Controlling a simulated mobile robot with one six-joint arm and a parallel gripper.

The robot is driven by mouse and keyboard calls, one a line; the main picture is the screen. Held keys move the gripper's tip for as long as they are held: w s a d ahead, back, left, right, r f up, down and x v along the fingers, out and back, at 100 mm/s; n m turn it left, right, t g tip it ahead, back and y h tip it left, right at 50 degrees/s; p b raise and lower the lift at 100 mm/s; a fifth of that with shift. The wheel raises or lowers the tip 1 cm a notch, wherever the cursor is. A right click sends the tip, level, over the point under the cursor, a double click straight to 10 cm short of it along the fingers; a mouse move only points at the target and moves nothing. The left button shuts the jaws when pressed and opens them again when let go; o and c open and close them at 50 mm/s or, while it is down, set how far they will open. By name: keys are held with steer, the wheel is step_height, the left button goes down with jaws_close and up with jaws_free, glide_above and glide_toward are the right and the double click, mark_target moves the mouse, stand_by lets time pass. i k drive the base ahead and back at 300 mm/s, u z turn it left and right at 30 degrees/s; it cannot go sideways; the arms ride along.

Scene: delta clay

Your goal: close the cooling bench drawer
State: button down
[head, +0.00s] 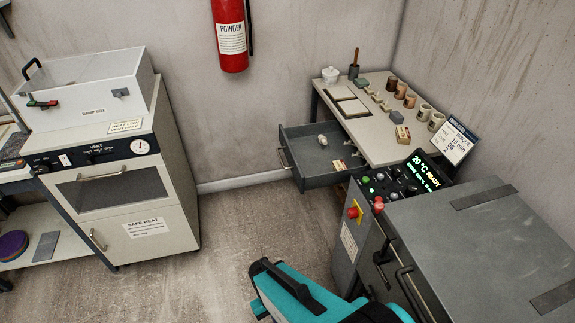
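The cooling bench (378,142) stands in the back right corner. Its grey drawer (318,179) is pulled out toward the left, well clear of the bench's front edge. The drawer handle (286,159) is on its left-hand front face. A small pale item (322,140) and a small labelled box (340,165) lie inside the drawer. My teal and black arm (290,292) shows at the bottom centre, apart from the drawer. I cannot make out my gripper's fingers in this view.
A grey machine (475,245) with a control panel (400,181) stands at the right, close to the drawer. A white oven cabinet (120,190) stands at the left. Cups (410,100) and small items stand on the bench. Floor (225,240) between cabinet and drawer is clear.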

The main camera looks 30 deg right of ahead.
mark_target(310, 162)
steer(key=z, duration=0.15)
steer(key=k, duration=0.5)
steer(key=u, duration=0.75)
steer(key=i, duration=1)
steer(key=u, duration=0.6)
